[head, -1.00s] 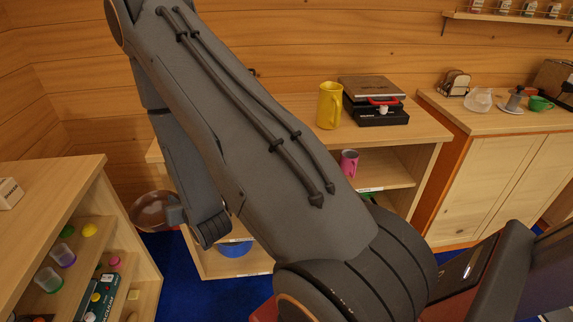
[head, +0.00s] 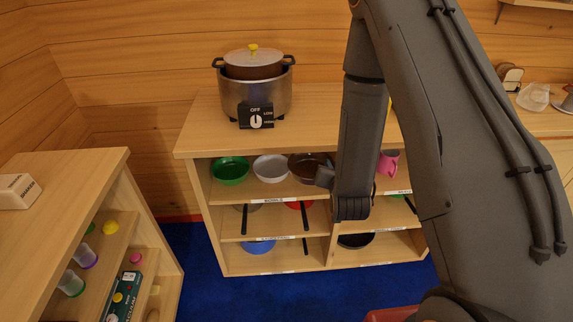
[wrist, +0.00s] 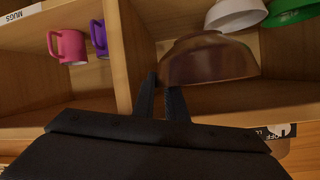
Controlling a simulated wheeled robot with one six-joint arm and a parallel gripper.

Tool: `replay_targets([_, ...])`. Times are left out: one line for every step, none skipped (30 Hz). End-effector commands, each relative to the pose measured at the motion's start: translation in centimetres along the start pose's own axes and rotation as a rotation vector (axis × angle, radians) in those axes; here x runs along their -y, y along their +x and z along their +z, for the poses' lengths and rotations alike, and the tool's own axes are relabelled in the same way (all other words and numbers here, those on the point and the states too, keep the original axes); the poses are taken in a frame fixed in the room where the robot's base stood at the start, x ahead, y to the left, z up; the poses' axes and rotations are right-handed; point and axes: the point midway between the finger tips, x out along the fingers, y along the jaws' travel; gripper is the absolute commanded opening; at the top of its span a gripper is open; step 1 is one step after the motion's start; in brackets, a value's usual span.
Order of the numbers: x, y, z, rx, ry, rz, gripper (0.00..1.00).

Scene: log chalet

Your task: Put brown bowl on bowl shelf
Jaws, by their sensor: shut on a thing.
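The brown bowl (head: 304,167) is at the top left compartment of the shelf unit, at the right end of a row with a white bowl (head: 270,168) and a green bowl (head: 230,170). In the wrist view the brown bowl (wrist: 208,60) is between the white bowl (wrist: 236,14) and the compartment divider. My gripper (wrist: 172,95) is shut on the brown bowl's near rim. The bowl shelf (head: 222,193) carries a label reading BOWLS. My arm partly hides the bowl's right side in the head view.
A slow cooker (head: 256,98) stands on the unit's top. Pink (wrist: 73,46) and purple mugs (wrist: 99,38) stand in the neighbouring compartment, beyond the divider (wrist: 122,60). Pans are on the shelves below. Another shelf unit (head: 80,190) stands at the left, with blue floor between.

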Motion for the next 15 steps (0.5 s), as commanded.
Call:
replay_targets([0.1,0.6,0.5,-0.011,0.012,0.024,0.00])
replay_targets([0.0,0.8,0.6,-0.016,0.022,0.045,0.00])
replay_targets([-0.2,0.9,0.7,-0.027,0.037,0.077,0.00])
replay_targets([-0.3,1.0,0.9,-0.033,0.048,0.101,0.00])
replay_targets([-0.5,1.0,1.0,-0.039,0.060,0.127,0.00])
replay_targets([-0.6,0.9,1.1,-0.049,0.075,0.160,0.00])
replay_targets([-0.8,0.9,1.2,-0.056,0.086,0.185,0.00])
replay_targets([-0.9,0.8,1.4,-0.061,0.097,0.210,0.00])
replay_targets([-1.1,0.6,1.7,-0.071,0.112,0.243,0.00])
replay_targets([-1.2,0.4,1.9,-0.078,0.124,0.268,0.00])
replay_targets([-1.4,0.2,2.1,-0.084,0.135,0.293,0.00])
replay_targets([-1.6,-0.1,2.5,-0.093,0.149,0.326,0.00])
replay_targets([-1.7,-0.3,2.8,-0.099,0.159,0.350,0.00])
replay_targets([-1.8,-0.6,3.1,-0.106,0.171,0.375,0.00])
replay_targets([-2.0,-1.0,3.5,-0.115,0.186,0.408,0.00])
